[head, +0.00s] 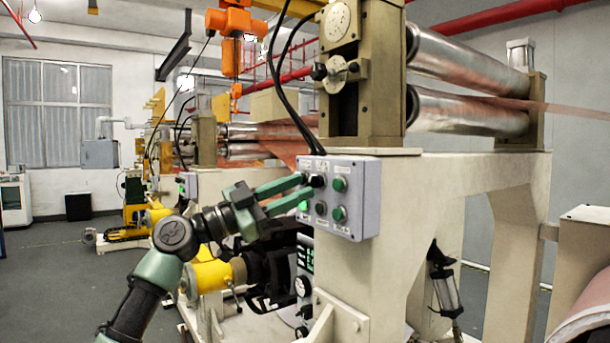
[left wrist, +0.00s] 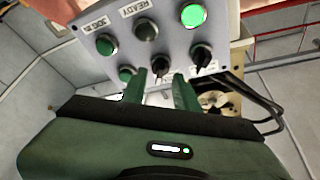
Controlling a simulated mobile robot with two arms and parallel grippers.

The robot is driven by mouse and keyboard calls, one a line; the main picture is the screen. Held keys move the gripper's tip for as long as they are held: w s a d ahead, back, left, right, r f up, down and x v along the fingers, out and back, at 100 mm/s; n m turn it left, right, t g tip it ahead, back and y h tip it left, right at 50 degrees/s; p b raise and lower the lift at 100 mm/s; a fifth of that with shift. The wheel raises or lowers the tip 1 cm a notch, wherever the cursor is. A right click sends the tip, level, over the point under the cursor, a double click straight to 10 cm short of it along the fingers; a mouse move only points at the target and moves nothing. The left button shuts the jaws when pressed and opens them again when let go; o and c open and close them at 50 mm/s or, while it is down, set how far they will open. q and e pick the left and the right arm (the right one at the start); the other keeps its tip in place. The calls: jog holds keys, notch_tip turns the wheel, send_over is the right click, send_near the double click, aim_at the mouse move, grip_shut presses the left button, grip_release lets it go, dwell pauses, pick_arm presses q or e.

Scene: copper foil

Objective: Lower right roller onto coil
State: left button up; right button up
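A grey control box (head: 367,200) with green buttons and black knobs is mounted on the near end of the cream machine frame. My left gripper (head: 308,188) reaches it from the left, its green fingers at the panel's upper left. In the left wrist view the fingers (left wrist: 161,84) are apart, with a black selector knob (left wrist: 160,66) between or just beyond their tips; I cannot tell whether they touch it. One button (left wrist: 193,15) glows green. An upper silver roller (head: 465,55) and a lower one (head: 465,112) are at right. A copper coil (head: 592,312) is partly visible at lower right.
A second similar machine (head: 210,185) stands farther back on the left. A yellow motor (head: 212,275) sits low beside the frame, below my arm. Black cables (head: 287,85) drop to the box top. Grey floor (head: 55,270) is clear at left.

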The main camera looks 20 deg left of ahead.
aim_at(314, 182)
pick_arm(q)
jog(key=shift+p+x, duration=0.35)
jog(key=shift+x, duration=0.8)
jog(key=shift+a, duration=0.1)
jog(key=shift+c, duration=0.3)
grip_shut()
